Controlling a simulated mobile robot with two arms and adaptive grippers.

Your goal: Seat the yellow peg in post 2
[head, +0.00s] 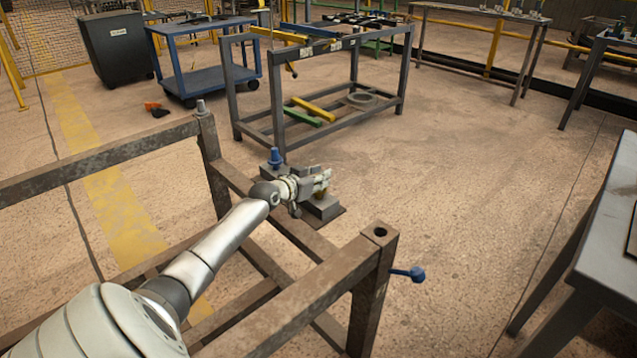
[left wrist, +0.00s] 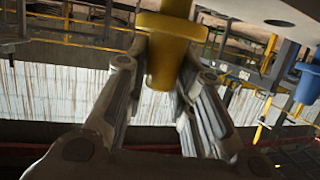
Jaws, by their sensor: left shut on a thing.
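My left gripper (head: 318,181) reaches over the near rack and is shut on the yellow peg (head: 321,194). In the head view the fingers hide most of the peg. In the left wrist view, the peg (left wrist: 163,62) stands between the two fingers of the left gripper (left wrist: 166,75), its wide collar above the tips. A grey block stand (head: 321,207) lies just below the gripper. The rusty rack's near right post (head: 380,233) has an open hole on top. The far post (head: 202,108) has a grey peg on it. No post numbers are legible. My right gripper is out of view.
A blue peg (head: 276,158) stands just left of the gripper; a blue piece also shows in the left wrist view (left wrist: 308,86). A blue-ended handle (head: 415,273) sticks out from the near post. Grey workbench (head: 597,240) at right. Open floor lies between.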

